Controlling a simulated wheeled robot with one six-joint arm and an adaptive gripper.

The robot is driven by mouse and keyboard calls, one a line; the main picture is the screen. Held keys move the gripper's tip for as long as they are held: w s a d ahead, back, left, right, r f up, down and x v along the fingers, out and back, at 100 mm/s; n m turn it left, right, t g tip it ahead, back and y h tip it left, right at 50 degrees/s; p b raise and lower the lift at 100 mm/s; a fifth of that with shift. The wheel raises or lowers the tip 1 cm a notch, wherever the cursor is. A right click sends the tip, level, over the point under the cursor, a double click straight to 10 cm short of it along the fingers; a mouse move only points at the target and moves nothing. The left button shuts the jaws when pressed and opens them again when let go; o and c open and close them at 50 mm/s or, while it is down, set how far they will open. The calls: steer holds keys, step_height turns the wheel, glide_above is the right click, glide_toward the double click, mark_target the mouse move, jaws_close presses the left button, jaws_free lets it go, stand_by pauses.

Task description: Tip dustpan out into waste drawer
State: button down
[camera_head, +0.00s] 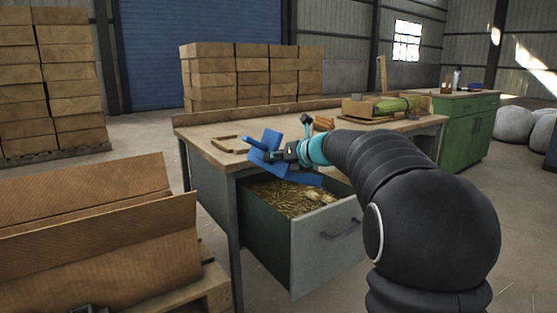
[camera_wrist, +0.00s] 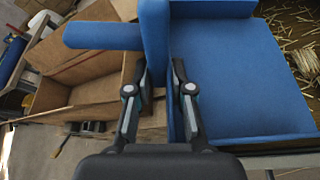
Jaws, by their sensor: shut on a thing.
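The blue dustpan (camera_head: 270,147) is held up in my gripper (camera_head: 287,153) at the near left corner of the workbench, over the back of the open waste drawer (camera_head: 326,245). In the wrist view the dustpan (camera_wrist: 240,75) fills the middle and right, and my gripper (camera_wrist: 160,85) is shut on its wall near the handle. The pan surface that shows there is bare blue. The drawer holds straw-coloured bits, and some straw (camera_wrist: 295,40) shows beyond the dustpan's right edge. The pan's underside lip is partly hidden by my gripper in the head view.
The workbench top (camera_head: 215,140) carries a wooden frame piece and a shallow box with green-bound bristles (camera_head: 392,105). A green cabinet (camera_head: 465,130) stands at the right. Cardboard (camera_head: 100,230) on a pallet sits close on the left. Stacked boxes (camera_head: 250,75) stand behind the bench.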

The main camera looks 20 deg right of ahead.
steer(key=shift+s+a+r+n+h, duration=0.15)
steer(key=shift+a+n+h, duration=0.15)
steer(key=shift+a+n, duration=0.15)
steer(key=shift+d+n+t+h+b, duration=0.15)
steer(key=shift+n+t+h+b, duration=0.25)
steer(key=shift+n+h, duration=0.65)
